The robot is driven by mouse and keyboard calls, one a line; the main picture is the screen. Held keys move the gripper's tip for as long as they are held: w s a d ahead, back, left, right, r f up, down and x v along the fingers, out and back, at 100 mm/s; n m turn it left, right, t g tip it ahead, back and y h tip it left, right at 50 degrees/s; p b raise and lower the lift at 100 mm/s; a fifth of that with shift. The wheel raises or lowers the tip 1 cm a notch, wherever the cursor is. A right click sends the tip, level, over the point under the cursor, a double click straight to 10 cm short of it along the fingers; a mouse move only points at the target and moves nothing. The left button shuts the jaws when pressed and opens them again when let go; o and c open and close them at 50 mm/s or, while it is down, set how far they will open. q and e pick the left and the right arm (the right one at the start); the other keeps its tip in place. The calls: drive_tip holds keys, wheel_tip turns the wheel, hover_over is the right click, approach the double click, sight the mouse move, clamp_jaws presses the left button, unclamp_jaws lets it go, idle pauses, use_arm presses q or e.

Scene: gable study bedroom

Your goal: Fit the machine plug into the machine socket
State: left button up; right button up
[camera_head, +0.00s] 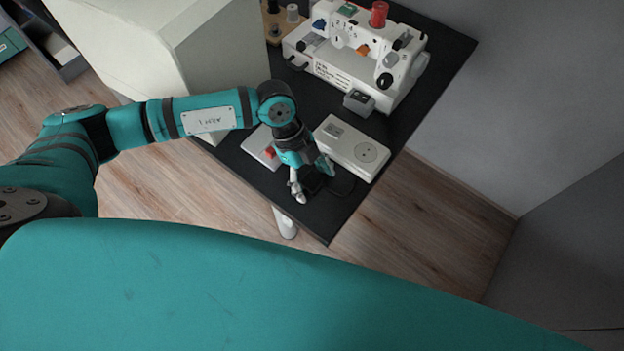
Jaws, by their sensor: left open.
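A white sewing machine (352,55) with a red spool on top stands on the dark table. A grey block (359,101) sits at its near side; I cannot tell if this is the machine socket. My left gripper (311,181) is open and points down near the front corner of the table. A black thing (341,184) lies on the table under and beside its fingers, partly hidden by them. I cannot tell whether it is the machine plug. My right gripper is not in view.
A white box with a round outlet (366,152) lies just right of my left gripper. A flat white box with a red switch (262,147) lies to its left, partly behind my arm. A pale cabinet (205,45) stands at the table's left. The table's front edge is close.

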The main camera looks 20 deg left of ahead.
sight(317, 183)
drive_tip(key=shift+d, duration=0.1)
use_arm(q)
drive_tip(key=c, duration=1.2)
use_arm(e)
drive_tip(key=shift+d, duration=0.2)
use_arm(q)
drive_tip(key=shift+o, duration=0.2)
drive_tip(key=shift+r, duration=0.15)
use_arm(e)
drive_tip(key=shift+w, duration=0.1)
use_arm(q)
drive_tip(key=shift+r, duration=0.55)
wheel_tip(317, 183, up, 2)
drive_tip(key=shift+r+b, duration=0.15)
drive_tip(key=shift+b, duration=0.15)
drive_tip(key=s+a+b, duration=0.1)
drive_tip(key=s+a, duration=0.2)
drive_tip(key=a, duration=0.4)
drive_tip(key=s+a+r+b, duration=0.1)
drive_tip(key=s+a, duration=0.2)
drive_tip(key=a, duration=0.4)
drive_tip(key=shift+s+a+r, duration=0.15)
drive_tip(key=shift+s+a, duration=0.15)
drive_tip(key=shift+s, duration=0.1)
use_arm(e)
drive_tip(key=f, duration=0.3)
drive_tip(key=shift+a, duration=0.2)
